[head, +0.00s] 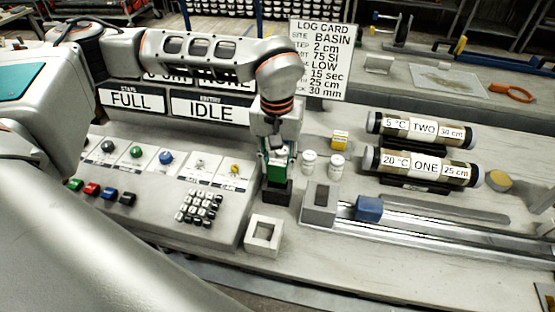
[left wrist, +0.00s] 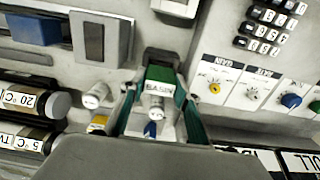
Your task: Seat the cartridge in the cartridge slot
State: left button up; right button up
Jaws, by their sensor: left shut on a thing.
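The cartridge is a small green block with a white label (head: 277,171), and it also shows in the left wrist view (left wrist: 160,76). My left gripper (head: 278,158) is shut on it, with one finger on each side, and points down at the bench. A black block-shaped holder (head: 276,193) is directly below the cartridge. The cartridge's lower end meets or overlaps this holder in the picture; I cannot tell how deep it sits. A white square frame with an opening (head: 264,235) stands nearer the front edge, apart from the cartridge. My right gripper is not in view.
A control panel with knobs and a keypad (head: 198,206) lies left of the gripper. Two white jars (head: 309,162) stand close on the right. A grey block (head: 320,203) and a blue block (head: 368,208) sit by the rail. Two labelled core tubes (head: 422,166) lie farther right.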

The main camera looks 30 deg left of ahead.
aim_at(277, 177)
pick_arm(q)
jog(key=shift+f, duration=0.55)
jog(key=shift+p, duration=0.3)
dwell(1.6)
jog(key=shift+f+b, duration=1.05)
jog(key=shift+f, duration=1)
jog(key=o, duration=1.3)
jog(key=shift+r, duration=0.1)
notch_tip(277, 177, up, 12)
jog(key=shift+f, duration=0.1)
jog(key=shift+s, duration=0.1)
